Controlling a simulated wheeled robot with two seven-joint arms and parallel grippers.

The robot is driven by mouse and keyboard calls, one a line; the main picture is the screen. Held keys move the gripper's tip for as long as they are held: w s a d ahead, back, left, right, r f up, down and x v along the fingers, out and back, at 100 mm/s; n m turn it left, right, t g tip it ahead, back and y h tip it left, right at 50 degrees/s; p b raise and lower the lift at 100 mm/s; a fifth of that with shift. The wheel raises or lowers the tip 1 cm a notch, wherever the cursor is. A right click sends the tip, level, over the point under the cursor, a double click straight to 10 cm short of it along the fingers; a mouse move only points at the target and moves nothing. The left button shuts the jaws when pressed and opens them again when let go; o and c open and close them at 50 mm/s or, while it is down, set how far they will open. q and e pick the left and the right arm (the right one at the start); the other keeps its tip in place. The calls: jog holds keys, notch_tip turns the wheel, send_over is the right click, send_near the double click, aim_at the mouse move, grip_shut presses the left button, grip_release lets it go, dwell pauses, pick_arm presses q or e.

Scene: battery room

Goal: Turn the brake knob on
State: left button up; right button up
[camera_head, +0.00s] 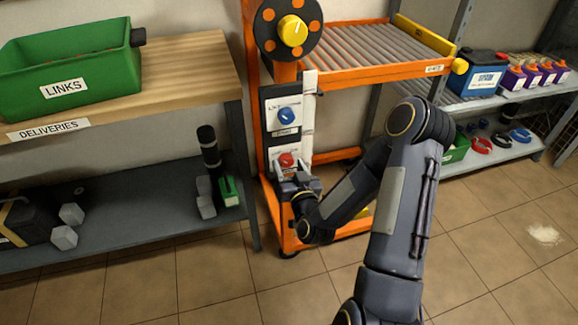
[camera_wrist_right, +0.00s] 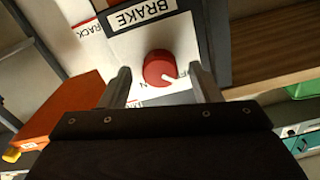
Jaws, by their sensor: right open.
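The brake knob is red and round with a white pointer mark; in the head view it (camera_head: 286,160) sits low on the orange rack's panel. In the right wrist view the knob (camera_wrist_right: 160,68) is under an upside-down "BRAKE" label (camera_wrist_right: 141,16). Its mark points to the lower right, near partly hidden small lettering. My right gripper (camera_head: 294,176) is at the panel just below the knob. In the wrist view my right gripper (camera_wrist_right: 160,76) is open, with one finger each side of the knob and visible gaps. My left gripper is out of view.
A blue knob (camera_head: 286,115) is above the red one on the panel. A yellow-centred orange-dotted disc (camera_head: 292,30) is higher. A wooden bench with a green LINKS bin (camera_head: 70,70) stands left. A roller rack (camera_head: 372,45) and shelves stand right. The front floor is mostly clear.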

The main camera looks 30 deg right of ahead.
jog(key=shift+w, duration=0.2)
jog(key=shift+c, duration=0.5)
jog(key=c, duration=0.9)
